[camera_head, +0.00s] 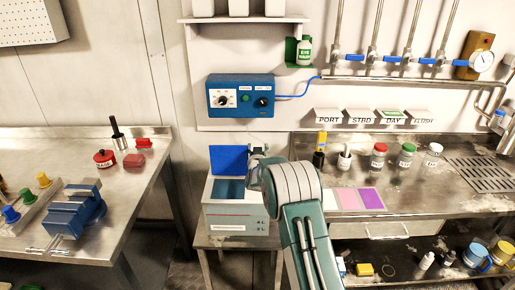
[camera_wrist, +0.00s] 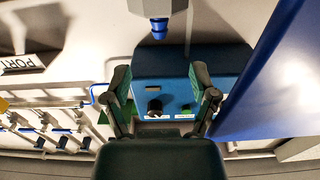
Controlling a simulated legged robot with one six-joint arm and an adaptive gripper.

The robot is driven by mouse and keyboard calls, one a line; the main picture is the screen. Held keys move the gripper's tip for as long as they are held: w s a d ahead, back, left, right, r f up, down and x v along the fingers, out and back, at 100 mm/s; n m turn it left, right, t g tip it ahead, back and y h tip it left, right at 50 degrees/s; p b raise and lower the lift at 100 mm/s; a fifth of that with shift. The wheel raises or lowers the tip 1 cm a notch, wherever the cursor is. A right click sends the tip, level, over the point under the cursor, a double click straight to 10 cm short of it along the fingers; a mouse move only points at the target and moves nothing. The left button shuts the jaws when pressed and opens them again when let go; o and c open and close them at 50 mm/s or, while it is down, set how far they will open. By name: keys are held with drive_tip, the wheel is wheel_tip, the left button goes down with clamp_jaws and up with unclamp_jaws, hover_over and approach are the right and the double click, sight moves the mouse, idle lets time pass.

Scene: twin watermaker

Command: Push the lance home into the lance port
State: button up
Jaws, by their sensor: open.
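My gripper (camera_wrist: 160,75) is open in the wrist view, with its two green-and-dark fingers apart and nothing between them. Beyond the fingertips, at the top middle, is a grey fitting with a blue tip (camera_wrist: 158,27). I cannot tell whether it is the lance or part of the port. In the head view my wrist hangs beside a grey box (camera_head: 236,222) with a raised blue lid (camera_head: 229,159); my arm hides the fingers and part of the box. The lid also shows at the right of the wrist view (camera_wrist: 268,75). No lance or lance port can be clearly identified.
A blue control box (camera_head: 241,96) with knobs is on the wall behind. The right bench holds several bottles and coloured mats (camera_head: 348,199). The left bench holds a blue vise (camera_head: 77,208) and a dark-handled tool (camera_head: 117,130). A gap separates the benches.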

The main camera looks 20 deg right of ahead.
drive_tip(key=shift+s+a+f, duration=0.15)
drive_tip(key=shift+f, duration=0.1)
drive_tip(key=v, duration=1.1)
drive_tip(key=shift+s, duration=0.3)
drive_tip(key=shift+r, duration=0.2)
